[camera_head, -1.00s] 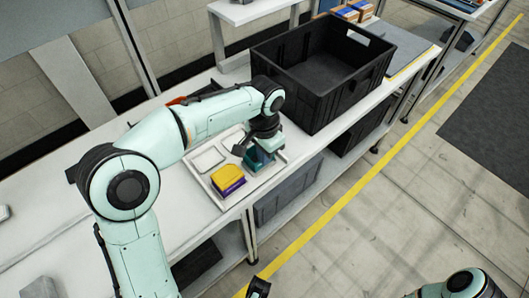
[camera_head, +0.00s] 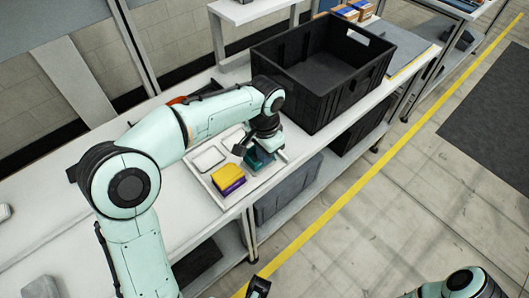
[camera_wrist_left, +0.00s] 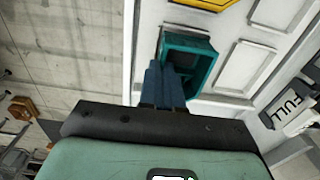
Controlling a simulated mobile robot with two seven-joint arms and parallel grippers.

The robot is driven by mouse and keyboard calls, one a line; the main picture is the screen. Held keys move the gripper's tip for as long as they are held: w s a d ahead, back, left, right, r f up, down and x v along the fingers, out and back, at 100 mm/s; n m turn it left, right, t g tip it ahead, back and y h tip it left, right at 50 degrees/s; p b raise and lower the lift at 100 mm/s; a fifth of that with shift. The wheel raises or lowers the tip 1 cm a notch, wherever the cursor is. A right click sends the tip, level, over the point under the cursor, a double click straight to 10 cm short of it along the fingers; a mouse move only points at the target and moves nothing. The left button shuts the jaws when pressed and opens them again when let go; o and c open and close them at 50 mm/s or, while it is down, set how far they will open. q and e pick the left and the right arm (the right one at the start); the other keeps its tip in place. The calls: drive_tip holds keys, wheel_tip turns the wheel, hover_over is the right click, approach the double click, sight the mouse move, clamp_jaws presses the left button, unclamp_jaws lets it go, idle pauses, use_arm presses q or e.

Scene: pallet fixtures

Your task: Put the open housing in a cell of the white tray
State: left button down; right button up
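The open housing is a teal, open-topped box (camera_head: 259,160) at the right end of the white tray (camera_head: 228,204). In the left wrist view the housing (camera_wrist_left: 204,68) is over or in a corner cell of the tray; I cannot tell whether it touches the cell floor. My left gripper (camera_head: 262,146) points down at it. Its blue-grey fingers (camera_wrist_left: 163,84) are close together at the housing's near wall and look shut on it, hiding part of that wall. A dark part at the bottom edge of the head view may be my right gripper; its fingers cannot be made out.
A yellow and purple part (camera_head: 228,179) fills a neighbouring tray cell. Other cells (camera_wrist_left: 248,68) are empty. A large black crate (camera_head: 320,75) stands behind and right. The table's front edge is close to the tray.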

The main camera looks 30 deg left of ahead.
use_arm(q)
drive_tip(key=shift+f+b, duration=0.45)
drive_tip(key=shift+f, duration=0.3)
idle(0.4)
drive_tip(key=c, duration=1.3)
unclamp_jaws()
drive_tip(key=shift+o, duration=0.2)
wheel_tip(320, 180, up, 13)
drive_tip(key=p, duration=0.3)
drive_tip(key=shift+r, duration=0.2)
